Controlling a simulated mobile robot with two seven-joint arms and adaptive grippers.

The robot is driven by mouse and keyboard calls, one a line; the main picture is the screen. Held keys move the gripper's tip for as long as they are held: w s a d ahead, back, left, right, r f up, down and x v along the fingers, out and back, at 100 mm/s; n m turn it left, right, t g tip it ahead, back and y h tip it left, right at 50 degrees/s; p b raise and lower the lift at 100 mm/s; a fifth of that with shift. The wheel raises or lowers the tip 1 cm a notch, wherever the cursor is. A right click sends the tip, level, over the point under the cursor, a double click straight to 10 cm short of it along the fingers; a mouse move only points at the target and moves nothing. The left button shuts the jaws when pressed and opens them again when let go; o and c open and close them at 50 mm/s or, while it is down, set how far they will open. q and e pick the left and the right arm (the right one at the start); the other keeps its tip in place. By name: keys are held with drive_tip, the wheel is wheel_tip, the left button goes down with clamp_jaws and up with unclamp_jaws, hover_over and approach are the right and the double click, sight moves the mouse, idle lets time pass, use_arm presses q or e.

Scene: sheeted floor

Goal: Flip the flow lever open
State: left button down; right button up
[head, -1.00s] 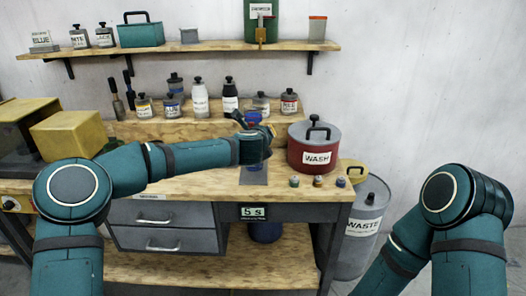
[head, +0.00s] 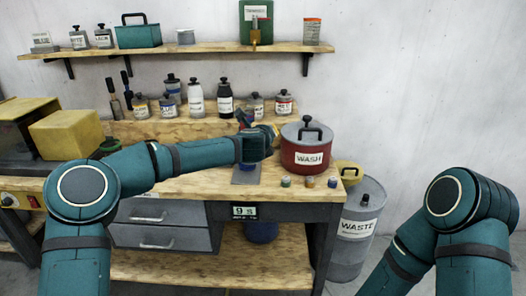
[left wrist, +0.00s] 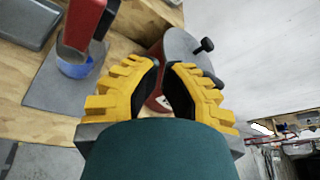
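My left gripper (head: 270,132) reaches over the bench just left of the red WASH pot (head: 306,157). In the left wrist view its yellow fingers (left wrist: 163,68) have a narrow gap between them, with nothing held; the pot (left wrist: 160,98) shows through and beyond it. A red part (left wrist: 85,22) hangs above a blue cup (left wrist: 76,64) on a grey mat (left wrist: 50,85), left of the fingers and apart from them. In the head view my arm hides most of this. I cannot make out a flow lever for certain. My right gripper is out of view.
A green can with a tap (head: 255,30) stands on the upper shelf. Several bottles line the raised ledge behind my left arm. Small pots (head: 309,182) sit at the bench's front right. A WASTE drum (head: 358,230) stands right of the bench.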

use_arm(q)
drive_tip(key=s+a+b, duration=0.1)
drive_tip(key=s+a, duration=0.1)
drive_tip(key=s, duration=0.7)
drive_tip(key=shift+s+a, duration=0.3)
drive_tip(key=shift+a, duration=0.1)
drive_tip(key=shift+f, duration=0.15)
drive_tip(key=s+f+m+g+h, duration=0.15)
drive_tip(key=s+f+m, duration=0.25)
drive_tip(key=f+m, duration=0.4)
drive_tip(key=s+f+m+g, duration=0.35)
drive_tip(key=f+m, duration=0.35)
drive_tip(key=f, duration=0.3)
drive_tip(key=s+f+m+g, duration=0.1)
drive_tip(key=s+f+m, duration=0.4)
drive_tip(key=f+m, duration=0.3)
drive_tip(key=s+a+f+m+g, duration=0.2)
drive_tip(key=s+f+m+g, duration=0.1)
drive_tip(key=s+f+m, duration=0.4)
drive_tip(key=s+a+f+m+g, duration=0.3)
drive_tip(key=s+f+m, duration=0.4)
drive_tip(key=s, duration=0.7)
drive_tip(key=shift+a+m+g, duration=0.3)
drive_tip(key=shift+a+m, duration=0.05)
drive_tip(key=shift+m, duration=0.55)
